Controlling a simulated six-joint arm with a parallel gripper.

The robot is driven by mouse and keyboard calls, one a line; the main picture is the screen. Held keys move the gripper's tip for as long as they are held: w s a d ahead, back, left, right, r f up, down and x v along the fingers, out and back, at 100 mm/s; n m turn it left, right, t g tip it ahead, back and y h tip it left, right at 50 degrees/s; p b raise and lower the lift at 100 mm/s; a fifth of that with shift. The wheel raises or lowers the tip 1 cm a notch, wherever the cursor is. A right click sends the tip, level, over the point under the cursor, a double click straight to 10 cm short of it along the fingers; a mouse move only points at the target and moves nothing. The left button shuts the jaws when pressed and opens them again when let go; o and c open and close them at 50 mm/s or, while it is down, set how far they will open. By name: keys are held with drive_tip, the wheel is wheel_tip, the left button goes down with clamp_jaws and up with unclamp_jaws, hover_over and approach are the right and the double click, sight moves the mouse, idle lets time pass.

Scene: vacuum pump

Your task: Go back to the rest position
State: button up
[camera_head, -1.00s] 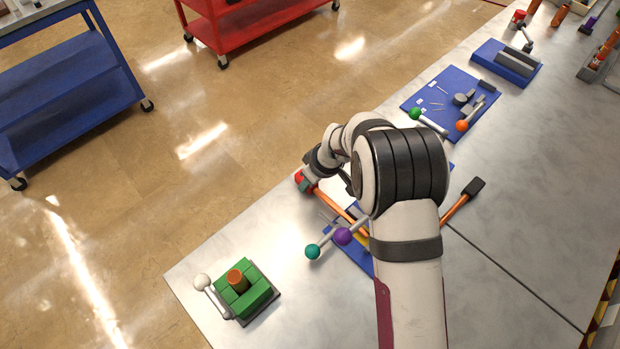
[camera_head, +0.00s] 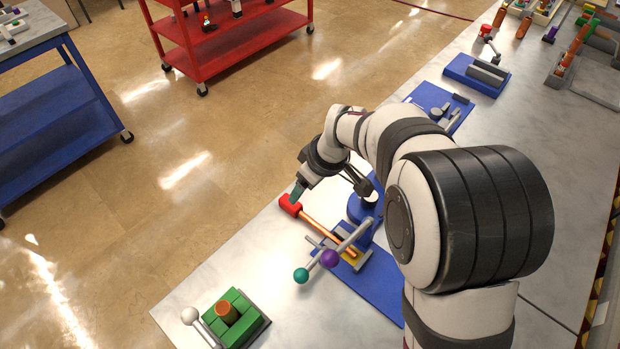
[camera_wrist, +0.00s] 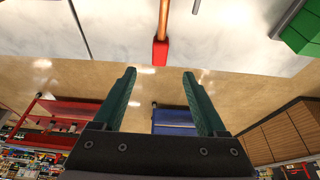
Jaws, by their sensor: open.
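My gripper (camera_head: 297,191) is open and empty, with green fingers that also show in the wrist view (camera_wrist: 159,73). In the head view it appears close to the red handle end (camera_head: 290,205) of an orange rod (camera_head: 322,231); whether it touches is unclear. In the wrist view the red end (camera_wrist: 160,52) lies beyond the fingertips, apart from them. The rod runs to a device on a blue base plate (camera_head: 372,290), with a yellow part (camera_head: 357,260) and a bar carrying teal (camera_head: 301,275) and purple (camera_head: 330,257) balls. My arm hides part of the device.
A green block fixture (camera_head: 236,318) with a white-knobbed lever stands at the table's near-left corner. Other blue-plate stations (camera_head: 478,75) lie farther along the table. A red cart (camera_head: 235,40) and a blue cart (camera_head: 60,120) stand on the floor, with open floor between.

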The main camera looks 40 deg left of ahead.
drive_tip(key=shift+v, duration=1.6)
drive_tip(key=d+r+m+h, duration=0.1)
drive_tip(key=d+r+m, duration=0.25)
drive_tip(key=d, duration=0.55)
drive_tip(key=d+r+m, duration=0.3)
drive_tip(key=d+m, duration=0.2)
drive_tip(key=d, duration=0.4)
drive_tip(key=s+d+m+h, duration=0.1)
drive_tip(key=s+d+m, duration=1.4)
drive_tip(key=d, duration=0.1)
drive_tip(key=shift+d, duration=0.25)
